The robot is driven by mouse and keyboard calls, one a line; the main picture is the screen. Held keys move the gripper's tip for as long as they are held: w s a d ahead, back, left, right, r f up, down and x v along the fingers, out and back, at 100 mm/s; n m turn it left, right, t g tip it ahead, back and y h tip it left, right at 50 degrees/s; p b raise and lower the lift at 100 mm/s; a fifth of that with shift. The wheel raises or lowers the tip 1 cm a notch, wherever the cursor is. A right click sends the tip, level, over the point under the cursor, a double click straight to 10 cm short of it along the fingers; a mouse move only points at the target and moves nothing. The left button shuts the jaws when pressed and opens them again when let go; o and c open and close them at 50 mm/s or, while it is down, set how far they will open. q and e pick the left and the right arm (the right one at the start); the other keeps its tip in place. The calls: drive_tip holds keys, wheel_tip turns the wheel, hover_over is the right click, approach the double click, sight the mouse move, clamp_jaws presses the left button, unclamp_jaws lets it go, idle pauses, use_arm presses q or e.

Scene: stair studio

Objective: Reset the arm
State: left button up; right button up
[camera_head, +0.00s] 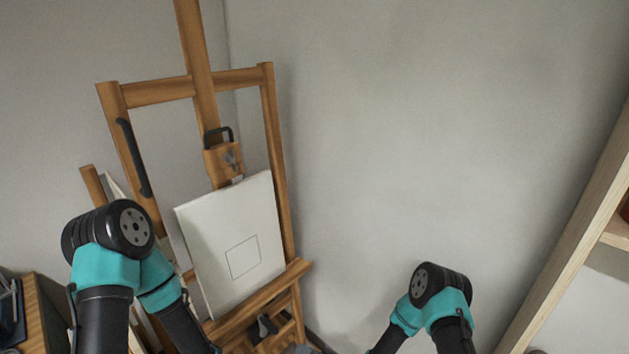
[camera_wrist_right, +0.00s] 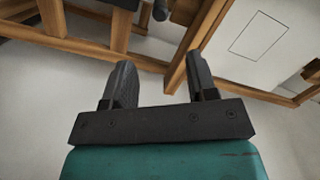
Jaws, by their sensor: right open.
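My right gripper (camera_wrist_right: 159,72) shows in the right wrist view, with its two dark fingers apart and nothing between them. Beyond it are wooden easel bars and part of a white canvas (camera_wrist_right: 256,42) with a thin outlined square. In the head view my right arm (camera_head: 432,300) is bent at the lower right, and its forearm runs down to the bottom edge. My left arm (camera_head: 115,250) is bent at the lower left, in front of the easel's left side; its forearm also leaves at the bottom, so my left gripper is out of view.
A wooden easel (camera_head: 203,60) stands at left centre, holding the canvas (camera_head: 232,220). A wooden shelf unit (camera_head: 575,215) borders the right side. A wooden cabinet (camera_head: 45,315) is at the lower left. The grey wall (camera_head: 400,130) between easel and shelf is bare.

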sight(277, 332)
drive_tip(key=x, duration=1.4)
drive_tip(key=shift+w+a, duration=0.25)
drive_tip(key=shift+a, duration=0.1)
drive_tip(key=shift+s, duration=0.1)
idle(2.8)
